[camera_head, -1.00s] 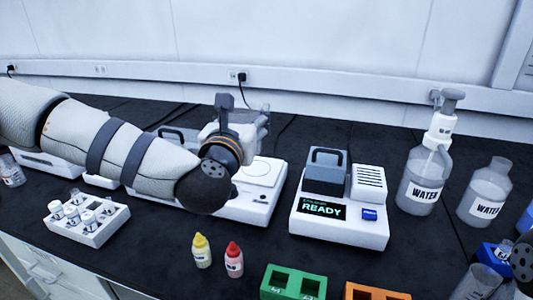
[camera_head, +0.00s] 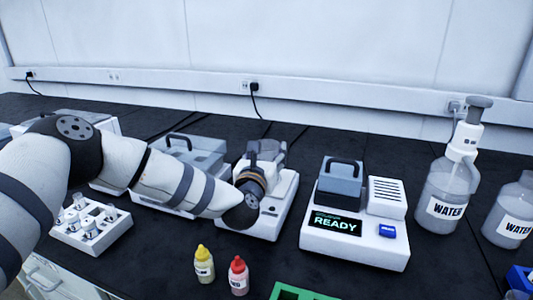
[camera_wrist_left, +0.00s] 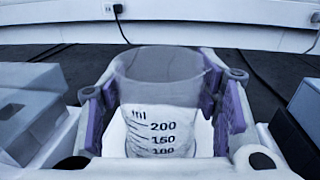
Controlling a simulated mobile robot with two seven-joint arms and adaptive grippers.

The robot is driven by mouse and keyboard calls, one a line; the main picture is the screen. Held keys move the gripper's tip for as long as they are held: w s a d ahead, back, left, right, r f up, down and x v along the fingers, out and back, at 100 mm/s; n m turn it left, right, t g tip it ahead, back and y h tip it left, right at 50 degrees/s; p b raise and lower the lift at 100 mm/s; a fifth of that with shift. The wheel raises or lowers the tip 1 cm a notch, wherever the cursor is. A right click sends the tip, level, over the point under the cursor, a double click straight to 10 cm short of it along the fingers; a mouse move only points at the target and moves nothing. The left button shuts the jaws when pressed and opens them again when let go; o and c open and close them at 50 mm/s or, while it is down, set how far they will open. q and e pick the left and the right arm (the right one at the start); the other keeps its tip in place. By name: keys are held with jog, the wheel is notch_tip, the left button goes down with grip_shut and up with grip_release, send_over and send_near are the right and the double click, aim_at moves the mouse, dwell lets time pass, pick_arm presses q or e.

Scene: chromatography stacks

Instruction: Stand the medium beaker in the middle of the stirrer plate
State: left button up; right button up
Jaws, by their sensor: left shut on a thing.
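The medium beaker (camera_wrist_left: 160,100), clear with black volume marks, stands upright between the purple-padded fingers of my left gripper (camera_wrist_left: 165,105) in the left wrist view. The gripper is shut on it. In the head view my left gripper (camera_head: 264,155) is over the back part of the white stirrer plate (camera_head: 268,222), and my own wrist hides the beaker. White surface shows around and below the beaker in the wrist view; I cannot tell whether its base touches the plate. My right gripper is out of view.
A white device reading READY (camera_head: 350,240) stands close on the right, a grey-topped device (camera_head: 195,150) on the left. Yellow-capped (camera_head: 204,265) and red-capped (camera_head: 238,275) bottles stand in front. A vial rack (camera_head: 95,240) is at left, a water bottle (camera_head: 445,190) at right.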

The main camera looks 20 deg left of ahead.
pick_arm(q)
jog(key=shift+f, duration=0.2)
jog(key=o, duration=1.3)
jog(key=shift+r, duration=0.1)
jog(key=shift+r, duration=0.1)
jog(key=shift+s+r, duration=0.25)
jog(key=s, duration=0.7)
jog(key=s+d, duration=0.1)
jog(key=s, duration=0.3)
jog(key=shift+s+d+f+p, duration=0.1)
jog(key=shift+s+f+p, duration=0.05)
jog(key=shift+s+p, duration=0.2)
